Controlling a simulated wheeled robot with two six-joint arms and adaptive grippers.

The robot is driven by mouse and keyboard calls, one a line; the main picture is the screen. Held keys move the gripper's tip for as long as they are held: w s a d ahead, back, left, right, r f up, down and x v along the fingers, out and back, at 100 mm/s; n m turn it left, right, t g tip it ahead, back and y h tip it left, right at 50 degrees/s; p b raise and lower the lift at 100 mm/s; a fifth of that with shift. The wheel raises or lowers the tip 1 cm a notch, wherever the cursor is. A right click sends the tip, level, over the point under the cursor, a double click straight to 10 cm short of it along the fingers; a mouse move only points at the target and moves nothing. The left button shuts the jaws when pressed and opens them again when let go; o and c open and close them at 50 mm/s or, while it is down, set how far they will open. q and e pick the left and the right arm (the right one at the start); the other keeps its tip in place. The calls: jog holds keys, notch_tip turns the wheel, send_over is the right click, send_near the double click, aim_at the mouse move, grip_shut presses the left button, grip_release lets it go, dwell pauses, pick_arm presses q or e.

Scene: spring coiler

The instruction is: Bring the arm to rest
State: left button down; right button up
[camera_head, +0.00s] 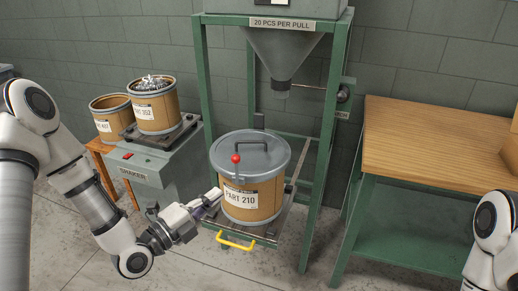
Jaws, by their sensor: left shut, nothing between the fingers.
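My left gripper (207,203) is shut and empty. It sits low, at the left side of the lidded drum (240,203) labelled PART 210; I cannot tell whether it touches the drum. My left arm comes in from the left edge and reaches down and across to it. My right arm shows only as white links at the right edge, and its gripper is out of the frame. The drum stands upright under the hopper (283,52), with a grey lid (262,158), a dark handle and a red knob (236,158).
The green frame (325,140) holds the hopper; a yellow handle (236,241) sticks out at its base. Left is the shaker (150,170) bearing an open drum (158,112), with another open drum (112,129) beside it. A wooden-topped bench (430,140) stands right. Concrete floor is clear in front.

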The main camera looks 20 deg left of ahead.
pick_arm(q)
jog(key=s+d+f+n+g+y+p, duration=0.1)
jog(key=s+d+f+n+g+y, duration=0.15)
jog(key=s+f+g, duration=0.7)
jog(key=s+d+f+n+g+y+p, duration=0.1)
jog(key=s+d+f+n+g+p, duration=0.2)
jog(key=f, duration=1.1)
jog(key=s+a+f+n+g+y, duration=0.2)
jog(key=s+n, duration=0.4)
jog(key=n, duration=0.2)
jog(key=s+a+f+n+g+y+b, duration=0.1)
jog(key=s+a+f+n+g+y, duration=0.1)
jog(key=s+n, duration=0.3)
jog(key=a+f+n, duration=0.1)
jog(key=n, duration=0.3)
jog(key=shift+s, duration=0.35)
